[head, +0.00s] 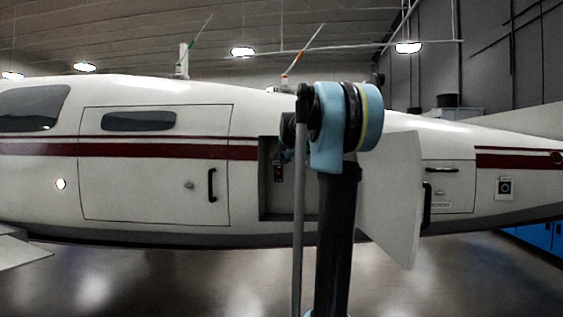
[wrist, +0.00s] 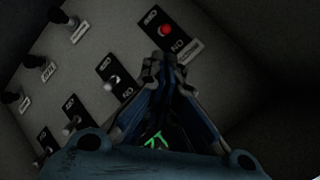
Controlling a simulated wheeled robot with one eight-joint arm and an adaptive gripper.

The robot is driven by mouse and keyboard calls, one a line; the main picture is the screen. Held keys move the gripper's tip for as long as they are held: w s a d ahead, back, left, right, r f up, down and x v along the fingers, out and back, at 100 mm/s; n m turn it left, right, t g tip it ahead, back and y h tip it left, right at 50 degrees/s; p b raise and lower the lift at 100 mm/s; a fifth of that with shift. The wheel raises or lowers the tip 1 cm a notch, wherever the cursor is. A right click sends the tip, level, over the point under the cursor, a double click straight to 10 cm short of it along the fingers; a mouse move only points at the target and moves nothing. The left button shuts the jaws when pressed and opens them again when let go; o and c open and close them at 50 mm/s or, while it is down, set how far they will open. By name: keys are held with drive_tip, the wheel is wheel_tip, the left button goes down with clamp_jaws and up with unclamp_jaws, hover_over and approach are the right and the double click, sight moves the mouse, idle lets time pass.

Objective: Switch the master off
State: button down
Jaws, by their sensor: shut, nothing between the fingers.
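In the wrist view a red switch (wrist: 166,30) sits on a black plate with small white markings and a label beside it, too small to read; I cannot tell for sure that it is the master. My gripper (wrist: 160,66) is shut and empty, its tips just below that plate; I cannot tell whether they touch it. In the head view the open bay (head: 268,204) in the aircraft's side shows a small dark and red part (head: 278,172) inside. My arm covers the bay's right part, and my gripper is hidden there.
A pale-tipped toggle (wrist: 112,84) on a black plate is left of my gripper. Several more switches and knobs (wrist: 72,22) line the panel's left side. An open hatch door (head: 395,200) stands right of the bay. A closed aircraft door (head: 150,180) is at left.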

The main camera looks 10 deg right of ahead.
sight(278, 172)
drive_tip(key=shift+x, duration=2.65)
